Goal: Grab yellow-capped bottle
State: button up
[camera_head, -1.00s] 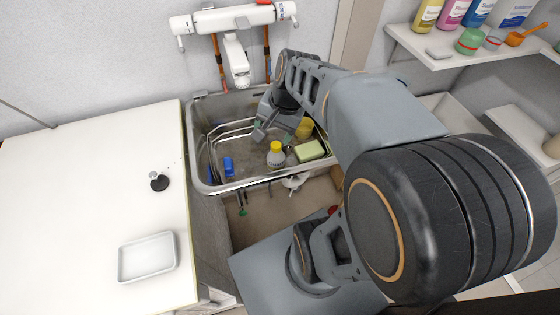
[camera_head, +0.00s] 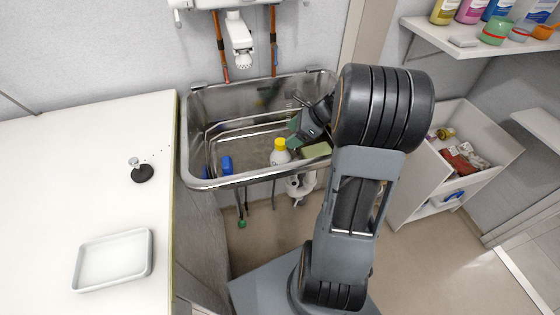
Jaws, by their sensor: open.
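The yellow-capped bottle (camera_head: 279,153) is white with a yellow cap. It stands upright in the front right part of the metal washtub basin (camera_head: 215,182). My gripper (camera_head: 295,132) is inside the basin's right side, just behind and to the right of the bottle. It is open, with its fingers close to the cap. I cannot tell whether it touches the bottle. My arm hides the right end of the basin.
A green sponge (camera_head: 316,151) lies right of the bottle. A blue item (camera_head: 227,165) and a wire rack (camera_head: 212,143) are on the basin's left. A faucet (camera_head: 240,45) hangs above the back edge. A white counter with a tray (camera_head: 113,260) is at left.

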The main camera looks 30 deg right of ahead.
aim_at(281, 141)
jog(key=shift+b+x, duration=0.85)
jog(key=shift+x, duration=2.15)
jog(key=shift+s+a, duration=0.1)
jog(key=shift+c, duration=0.2)
jog(key=shift+r, duration=0.1)
grip_shut()
